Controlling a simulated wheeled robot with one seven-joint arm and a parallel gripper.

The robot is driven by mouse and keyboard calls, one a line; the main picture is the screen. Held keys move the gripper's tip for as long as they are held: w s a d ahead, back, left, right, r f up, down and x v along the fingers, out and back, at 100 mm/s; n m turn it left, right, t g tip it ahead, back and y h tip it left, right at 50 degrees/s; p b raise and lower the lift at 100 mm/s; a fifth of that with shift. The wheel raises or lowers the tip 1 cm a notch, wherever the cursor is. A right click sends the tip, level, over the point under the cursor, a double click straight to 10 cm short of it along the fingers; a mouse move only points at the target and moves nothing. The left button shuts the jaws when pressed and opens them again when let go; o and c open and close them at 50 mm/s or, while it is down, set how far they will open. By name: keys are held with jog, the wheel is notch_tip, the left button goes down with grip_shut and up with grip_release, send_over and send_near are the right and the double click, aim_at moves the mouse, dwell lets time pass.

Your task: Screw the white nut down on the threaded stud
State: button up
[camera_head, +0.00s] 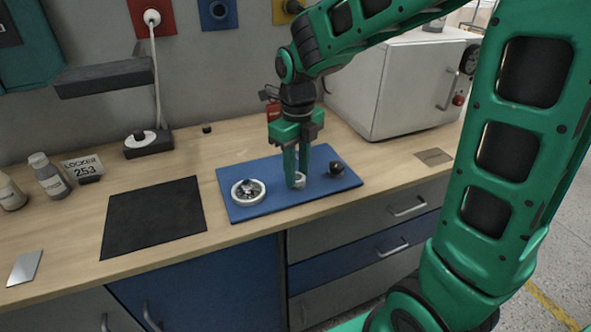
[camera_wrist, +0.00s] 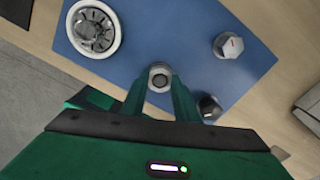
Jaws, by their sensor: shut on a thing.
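My gripper (camera_head: 297,183) points straight down over the blue mat, its green fingers closed on the white nut (camera_head: 300,178). In the wrist view the fingertips (camera_wrist: 160,80) pinch the nut (camera_wrist: 160,68) from both sides, and a round grey-dark centre shows inside its ring. Whether a threaded stud stands in that centre, and how far the nut sits on it, I cannot tell.
A round white dish (camera_head: 236,194) with metal parts stands on the left of the blue mat (camera_head: 270,208). A black mat (camera_head: 153,217) lies further left. A pale cabinet (camera_head: 395,85) stands at the back right, and a dark shelf (camera_head: 105,77) juts from the wall.

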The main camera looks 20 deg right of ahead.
jog(key=o, duration=1.2)
jog(key=shift+c, duration=0.8)
jog(key=n, duration=0.6)
jog(key=shift+n, duration=0.3)
jog(key=n, duration=0.6)
jog(key=shift+n, duration=0.3)
jog(key=shift+c, duration=0.6)
